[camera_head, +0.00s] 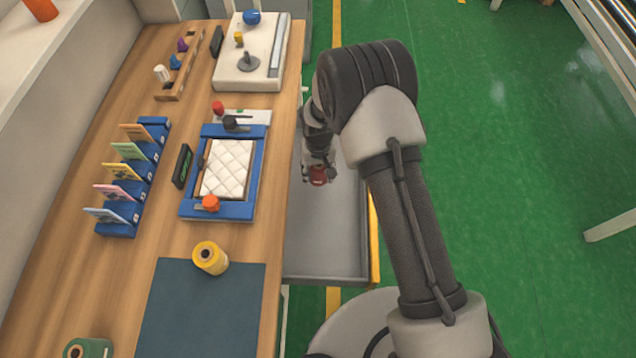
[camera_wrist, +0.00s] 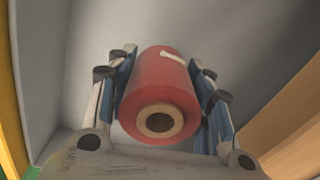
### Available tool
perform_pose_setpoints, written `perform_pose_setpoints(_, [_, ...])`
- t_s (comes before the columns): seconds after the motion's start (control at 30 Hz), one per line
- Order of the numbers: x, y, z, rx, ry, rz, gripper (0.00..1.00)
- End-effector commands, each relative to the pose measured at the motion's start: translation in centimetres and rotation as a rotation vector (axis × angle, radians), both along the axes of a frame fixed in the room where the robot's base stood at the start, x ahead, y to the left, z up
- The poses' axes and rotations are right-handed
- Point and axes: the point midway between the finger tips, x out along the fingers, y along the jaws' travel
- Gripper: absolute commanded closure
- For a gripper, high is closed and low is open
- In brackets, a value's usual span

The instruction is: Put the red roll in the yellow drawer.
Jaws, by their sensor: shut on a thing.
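The red roll (camera_wrist: 160,95) is held between the two fingers of my gripper (camera_wrist: 162,85), its cardboard core facing the wrist camera. I cannot tell whether the roll touches the drawer floor.
The wooden bench (camera_head: 130,250) lies left of the drawer. It carries a yellow roll (camera_head: 210,258), a green roll (camera_head: 88,348), a dark mat (camera_head: 200,310), a blue frame with a white quilted pad (camera_head: 228,168) and a card rack (camera_head: 130,180).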

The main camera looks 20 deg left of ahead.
Motion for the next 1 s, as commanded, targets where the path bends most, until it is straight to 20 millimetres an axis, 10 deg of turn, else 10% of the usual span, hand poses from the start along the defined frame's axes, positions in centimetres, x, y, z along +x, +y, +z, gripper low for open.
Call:
perform_pose_setpoints(0.47, [0.0,0.0,-5.2,0.0,0.0,0.0,0.85])
perform_pose_setpoints(0.87, [0.0,0.0,-5.7,0.0,-0.001,0.0,0.85])
perform_pose_setpoints(0.9, [0.0,0.0,-5.5,0.0,0.0,0.0,0.5])
perform_pose_setpoints(1.0, [0.0,0.0,-5.5,0.0,0.0,0.0,0.44])
